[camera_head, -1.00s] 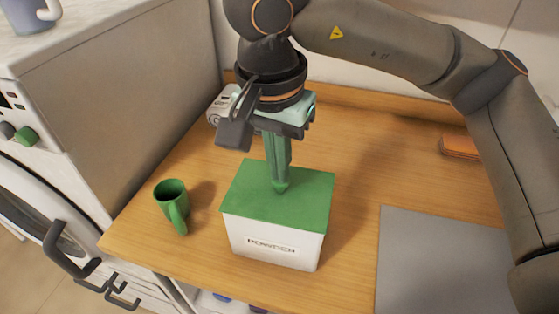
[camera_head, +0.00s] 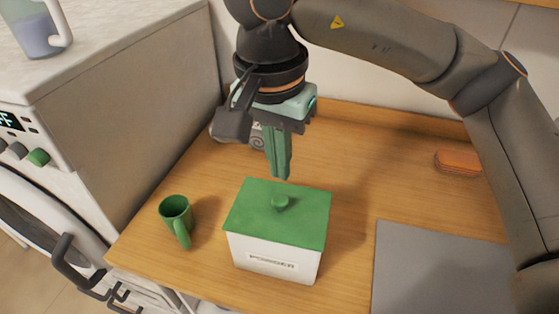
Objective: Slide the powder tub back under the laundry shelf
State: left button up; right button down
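My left gripper is out of view. I cannot make out the laundry shelf.
A green mug (camera_head: 176,216) stands left of the tub. A grey mat (camera_head: 435,265) lies to its right. An orange-brown item (camera_head: 458,161) lies at the back right. A white front-loading machine (camera_head: 45,195) stands at left. Bare countertop lies behind the tub.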

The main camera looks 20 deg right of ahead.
aim_at(290, 264)
jog(key=k, duration=1)
